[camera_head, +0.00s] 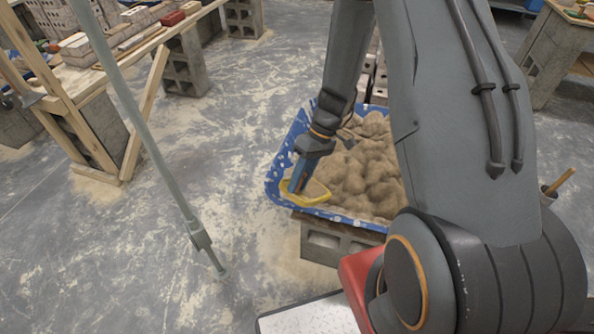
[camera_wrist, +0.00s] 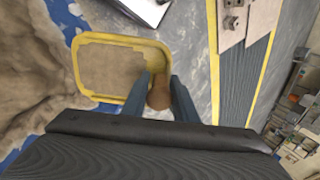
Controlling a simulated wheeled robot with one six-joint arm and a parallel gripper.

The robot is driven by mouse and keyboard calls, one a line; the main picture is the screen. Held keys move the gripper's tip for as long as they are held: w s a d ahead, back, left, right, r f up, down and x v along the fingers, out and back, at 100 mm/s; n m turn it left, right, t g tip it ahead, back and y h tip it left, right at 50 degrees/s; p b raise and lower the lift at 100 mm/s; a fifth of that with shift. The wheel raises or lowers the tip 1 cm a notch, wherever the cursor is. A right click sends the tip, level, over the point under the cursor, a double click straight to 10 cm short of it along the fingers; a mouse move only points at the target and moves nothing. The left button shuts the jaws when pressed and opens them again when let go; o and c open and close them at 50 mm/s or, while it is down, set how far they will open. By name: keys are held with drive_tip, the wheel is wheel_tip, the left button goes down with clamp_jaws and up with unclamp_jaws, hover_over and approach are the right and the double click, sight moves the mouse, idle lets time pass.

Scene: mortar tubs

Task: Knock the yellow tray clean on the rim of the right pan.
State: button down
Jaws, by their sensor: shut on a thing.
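A blue pan (camera_head: 275,188), heaped with lumpy tan mortar (camera_head: 362,170), stands in the middle of the head view. It is the only pan I can make out, and part of it is hidden behind my arm. The yellow tray (camera_head: 314,200) is at the pan's near left rim; I cannot tell whether they touch. In the wrist view the tray (camera_wrist: 158,53) has tan material covering much of its inside. My gripper (camera_head: 298,186) is shut on the tray by a brown grip (camera_wrist: 160,92) between the fingers.
The pan rests on grey concrete blocks (camera_head: 335,243). A grey metal pole (camera_head: 150,145) slants down at the left. A wooden bench (camera_head: 90,75) with bricks and tools is further left. The floor between bench and pan is open.

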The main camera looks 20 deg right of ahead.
sight(298, 191)
drive_tip(key=shift+a+f+b, duration=0.2)
drive_tip(key=shift+f+b, duration=0.5)
drive_tip(key=shift+f, duration=0.4)
drive_tip(key=shift+f+b, duration=0.65)
drive_tip(key=shift+f, duration=0.5)
wheel_tip(298, 191, down, 5)
drive_tip(key=b, duration=0.4)
wheel_tip(298, 191, up, 5)
drive_tip(key=p, duration=0.3)
drive_tip(key=shift+r+p, duration=0.2)
drive_tip(key=shift+p, duration=0.15)
drive_tip(key=shift+s+f, duration=0.1)
